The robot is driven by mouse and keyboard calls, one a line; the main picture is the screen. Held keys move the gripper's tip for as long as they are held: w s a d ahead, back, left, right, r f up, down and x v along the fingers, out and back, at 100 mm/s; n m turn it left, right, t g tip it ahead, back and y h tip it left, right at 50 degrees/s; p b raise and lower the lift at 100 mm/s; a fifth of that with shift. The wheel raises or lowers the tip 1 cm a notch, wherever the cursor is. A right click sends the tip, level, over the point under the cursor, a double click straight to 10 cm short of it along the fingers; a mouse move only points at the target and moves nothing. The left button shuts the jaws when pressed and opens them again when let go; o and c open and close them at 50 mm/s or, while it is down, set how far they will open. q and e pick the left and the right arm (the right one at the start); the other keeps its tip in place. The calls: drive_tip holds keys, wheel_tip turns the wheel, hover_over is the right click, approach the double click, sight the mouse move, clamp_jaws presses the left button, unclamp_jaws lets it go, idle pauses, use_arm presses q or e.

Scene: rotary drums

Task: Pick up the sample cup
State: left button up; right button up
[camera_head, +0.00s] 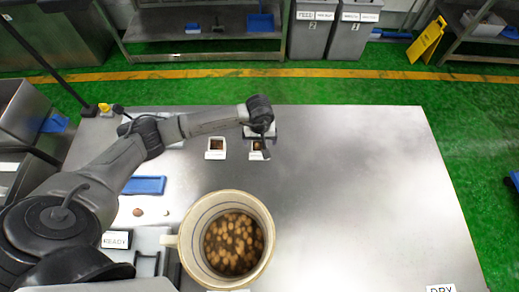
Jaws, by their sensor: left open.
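Two small white square cups with brown contents stand on the metal table (360,190) in the head view, one on the left (215,154) and one on the right (257,154). I cannot tell for sure which is the sample cup. My left arm reaches across from the left, and my left gripper (262,137) points down at the right white cup, partly covering its far side. It is open; whether it touches the cup cannot be told. A large cream round vessel (178,241) with a side handle holds brown and tan pieces at the front. My right gripper is not in view.
A blue tray (145,185) and two small loose pieces (138,212) lie left of the large vessel. A "READY" label (116,240) stands near my arm. Grey bins (312,35) stand beyond the yellow floor line.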

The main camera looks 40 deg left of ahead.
sight(260, 149)
use_arm(q)
drive_tip(key=shift+f, duration=0.85)
drive_tip(key=f, duration=0.3)
drive_tip(key=shift+s+d+f+p, duration=0.15)
drive_tip(key=shift+s+f+p, duration=0.1)
drive_tip(key=shift+f+p, duration=0.1)
drive_tip(key=shift+f, duration=0.75)
drive_tip(key=shift+c, duration=0.3)
drive_tip(key=c, duration=1.1)
drive_tip(key=shift+w+r, duration=0.1)
